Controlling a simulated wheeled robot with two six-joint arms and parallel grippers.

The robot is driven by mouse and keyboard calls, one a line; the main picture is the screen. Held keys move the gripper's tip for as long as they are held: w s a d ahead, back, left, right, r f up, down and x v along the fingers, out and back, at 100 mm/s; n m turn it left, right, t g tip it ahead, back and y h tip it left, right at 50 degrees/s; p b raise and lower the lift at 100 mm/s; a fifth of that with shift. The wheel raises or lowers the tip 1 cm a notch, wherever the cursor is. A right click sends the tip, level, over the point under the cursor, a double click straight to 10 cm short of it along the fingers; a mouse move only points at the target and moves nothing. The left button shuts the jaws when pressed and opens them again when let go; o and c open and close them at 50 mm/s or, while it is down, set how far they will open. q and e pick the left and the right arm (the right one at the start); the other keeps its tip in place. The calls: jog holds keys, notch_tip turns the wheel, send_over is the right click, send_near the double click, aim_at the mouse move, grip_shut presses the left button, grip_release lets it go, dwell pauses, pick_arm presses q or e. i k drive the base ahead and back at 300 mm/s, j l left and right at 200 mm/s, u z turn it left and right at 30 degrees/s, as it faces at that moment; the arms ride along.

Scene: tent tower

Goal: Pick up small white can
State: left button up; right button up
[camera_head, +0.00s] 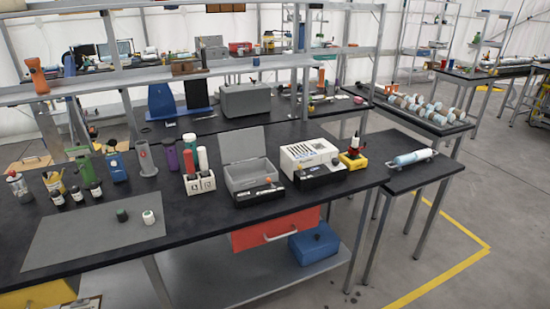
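A small white can (149,217) with a dark top stands upright on the right part of a grey mat (75,236) on the black workbench. A small dark can (122,215) with a green tint stands just to its left, a small gap between them. Neither of my grippers shows in the head view, and nothing touches the white can.
Several small dark bottles (77,194) stand behind the mat. A white block with tubes (200,183), an open grey box (250,178) and a white device (312,158) stand to the right. The mat's front part is clear. A red drawer (262,236) hangs below the bench.

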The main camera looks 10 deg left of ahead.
aim_at(149, 218)
jog(key=u, duration=1.35)
jog(key=i+l+u, duration=0.2)
jog(key=i+l, duration=0.25)
jog(key=l, duration=0.15)
